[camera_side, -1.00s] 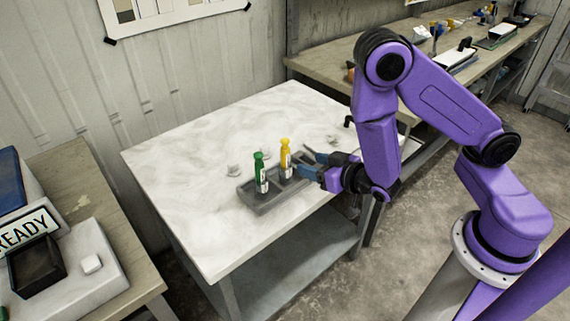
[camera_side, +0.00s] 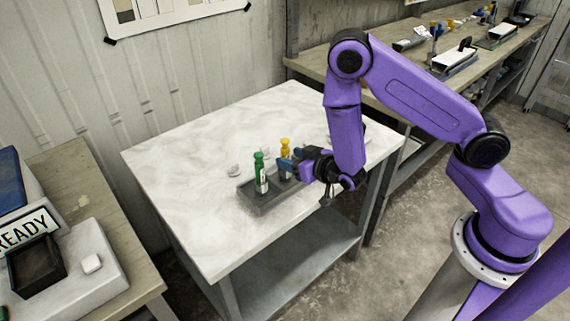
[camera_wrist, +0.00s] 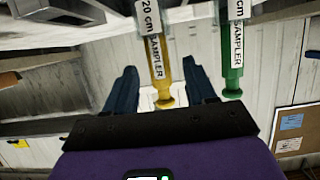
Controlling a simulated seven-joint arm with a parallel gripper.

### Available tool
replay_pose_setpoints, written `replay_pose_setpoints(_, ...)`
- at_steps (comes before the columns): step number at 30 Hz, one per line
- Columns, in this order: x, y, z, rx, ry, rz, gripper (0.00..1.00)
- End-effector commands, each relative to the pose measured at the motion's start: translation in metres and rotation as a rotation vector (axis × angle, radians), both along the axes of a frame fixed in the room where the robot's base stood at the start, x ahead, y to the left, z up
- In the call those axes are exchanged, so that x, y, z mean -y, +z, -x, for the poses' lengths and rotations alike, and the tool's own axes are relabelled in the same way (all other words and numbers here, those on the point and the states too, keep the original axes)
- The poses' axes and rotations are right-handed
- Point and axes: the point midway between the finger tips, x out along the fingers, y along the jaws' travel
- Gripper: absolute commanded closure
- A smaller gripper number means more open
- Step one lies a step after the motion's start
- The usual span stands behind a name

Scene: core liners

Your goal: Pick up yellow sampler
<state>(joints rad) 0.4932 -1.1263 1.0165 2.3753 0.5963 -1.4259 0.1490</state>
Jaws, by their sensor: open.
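The yellow sampler (camera_side: 285,146) stands upright in a grey rack (camera_side: 268,202) near the front edge of the white table. My gripper (camera_side: 288,168) is at the rack, with its fingers partly hiding the sampler's lower part. In the wrist view the yellow sampler (camera_wrist: 158,55), with a "20 cm SAMPLER" label, lies between the two blue fingers of my open gripper (camera_wrist: 162,85). Gaps show on both sides of it. A green sampler (camera_side: 260,172) stands left of it in the rack; it also shows in the wrist view (camera_wrist: 232,55), just beyond the right finger.
The left and back of the table are largely clear. A bench with the READY sign (camera_side: 28,232) stands at left, and a cluttered workbench (camera_side: 400,75) at the back right.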

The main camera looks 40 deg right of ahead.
Motion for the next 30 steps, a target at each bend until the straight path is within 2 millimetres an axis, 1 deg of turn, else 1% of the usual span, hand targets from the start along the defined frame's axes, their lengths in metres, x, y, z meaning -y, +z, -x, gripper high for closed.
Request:
replay_pose_setpoints(5,0.001,-0.004,-0.008,0.0,-0.002,0.0,0.45)
replay_pose_setpoints(12,0.002,-0.017,-0.034,0.001,-0.002,0.0,0.45)
replay_pose_setpoints(16,0.002,-0.021,-0.047,0.001,-0.002,0.0,0.45)
replay_pose_setpoints(20,0.002,-0.023,-0.051,-0.001,-0.002,0.002,0.45)
replay_pose_setpoints(26,0.001,-0.023,-0.052,-0.001,-0.001,0.001,0.45)
replay_pose_setpoints(29,0.001,-0.023,-0.052,-0.001,-0.001,0.001,0.74)
replay_pose_setpoints(30,0.001,-0.023,-0.052,-0.001,-0.001,0.001,0.87)
